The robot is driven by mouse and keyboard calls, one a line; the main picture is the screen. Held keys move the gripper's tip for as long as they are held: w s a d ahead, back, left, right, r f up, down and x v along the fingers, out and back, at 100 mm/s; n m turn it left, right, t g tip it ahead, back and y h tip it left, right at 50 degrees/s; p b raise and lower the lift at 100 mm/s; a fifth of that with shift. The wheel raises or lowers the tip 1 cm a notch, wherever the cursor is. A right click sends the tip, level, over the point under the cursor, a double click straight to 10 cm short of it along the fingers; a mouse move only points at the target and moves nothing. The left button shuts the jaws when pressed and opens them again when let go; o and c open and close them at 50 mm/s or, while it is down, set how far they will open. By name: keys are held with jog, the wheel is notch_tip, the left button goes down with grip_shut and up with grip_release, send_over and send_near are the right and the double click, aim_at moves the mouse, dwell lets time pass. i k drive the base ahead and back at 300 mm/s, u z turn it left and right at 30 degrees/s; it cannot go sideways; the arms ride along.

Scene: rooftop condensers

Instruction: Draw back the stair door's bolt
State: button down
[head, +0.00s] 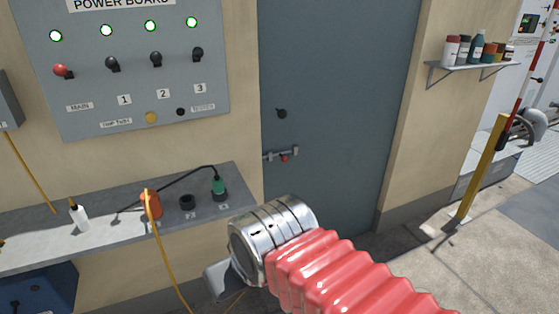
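The stair door (335,85) is a grey-blue panel in the beige wall, and it looks closed. My gripper (220,282) shows only as a grey piece below and left of my silver wrist. The wrist hides the rest, so its opening cannot be seen. In the picture it is below the bolt and apart from it.
A power board (140,75) with green lamps and switches hangs left of the door. Below it, a shelf (110,222) carries a white bottle (79,217), an orange item (152,205) and a green plug (218,186). A yellow post (482,170) stands right, beside open paving.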

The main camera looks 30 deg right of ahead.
aim_at(284, 159)
jog(key=i, duration=0.85)
jog(key=u, duration=0.05)
